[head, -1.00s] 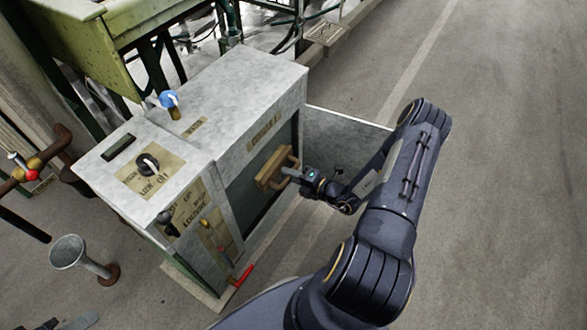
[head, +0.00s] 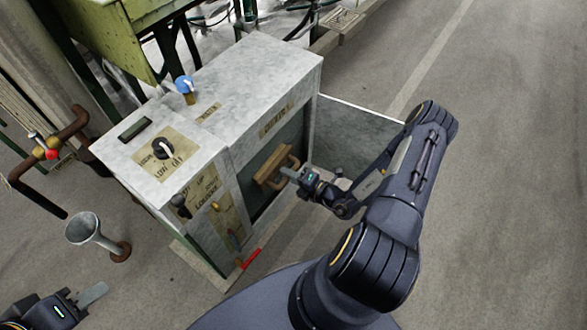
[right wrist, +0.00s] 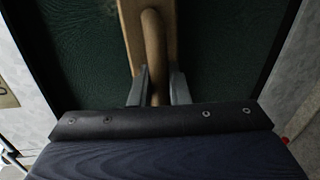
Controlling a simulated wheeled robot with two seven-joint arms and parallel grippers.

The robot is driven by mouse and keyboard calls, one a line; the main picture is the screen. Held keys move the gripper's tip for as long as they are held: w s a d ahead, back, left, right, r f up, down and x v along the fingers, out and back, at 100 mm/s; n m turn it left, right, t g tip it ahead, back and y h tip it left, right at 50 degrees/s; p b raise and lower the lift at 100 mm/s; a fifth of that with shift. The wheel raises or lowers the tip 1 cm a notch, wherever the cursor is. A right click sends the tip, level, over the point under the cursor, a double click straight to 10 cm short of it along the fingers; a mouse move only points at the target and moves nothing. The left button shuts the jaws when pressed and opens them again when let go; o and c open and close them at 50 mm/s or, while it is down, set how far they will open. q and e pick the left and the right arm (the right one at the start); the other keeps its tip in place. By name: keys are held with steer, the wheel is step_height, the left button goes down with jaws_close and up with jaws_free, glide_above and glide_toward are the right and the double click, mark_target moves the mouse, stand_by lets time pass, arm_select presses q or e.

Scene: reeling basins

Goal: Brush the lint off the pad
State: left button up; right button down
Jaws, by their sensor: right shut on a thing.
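The dark green pad (head: 257,201) stands in the open front of the grey cabinet; it also fills much of the right wrist view (right wrist: 228,50). A wooden brush (head: 267,174) with a bow-shaped handle (right wrist: 153,40) is against or just in front of the pad; I cannot tell whether it touches. My right gripper (head: 290,172) is shut on the brush handle, one finger on each side. My left gripper (head: 92,294) is low at the left, away from the cabinet; its finger gap is not clear. I cannot make out separate lint on the pad.
The grey cabinet (head: 250,75) carries a black knob (head: 163,148), a blue-topped valve (head: 185,86) and a red-ended lever (head: 248,259). Its open door (head: 352,128) stands right of the pad. A funnel-shaped cup (head: 84,228) stands left. The floor at right is clear.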

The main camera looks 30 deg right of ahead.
mark_target(283, 184)
steer(key=shift+s+a+r+p, duration=0.1)
steer(key=shift+s+a+p, duration=0.25)
steer(key=shift+a, duration=0.55)
steer(key=shift+s+a+p, duration=0.2)
steer(key=shift+s+a, duration=0.15)
steer(key=shift+a, duration=0.55)
steer(key=shift+s+r+p, duration=0.1)
steer(key=shift+r+p, duration=1.05)
steer(key=shift+r, duration=0.05)
steer(key=shift+d, duration=0.35)
steer(key=shift+w+d+b, duration=0.15)
steer(key=shift+w+d, duration=0.25)
steer(key=shift+d, duration=0.2)
steer(key=shift+w+d+b, duration=0.15)
steer(key=shift+w+d, duration=0.2)
steer(key=shift+d, duration=0.2)
steer(key=w+d+b, duration=0.2)
steer(key=w+d, duration=0.1)
steer(key=d, duration=0.5)
steer(key=shift+w+d, duration=0.25)
steer(key=shift+d, duration=0.15)
steer(key=shift+s, duration=0.1)
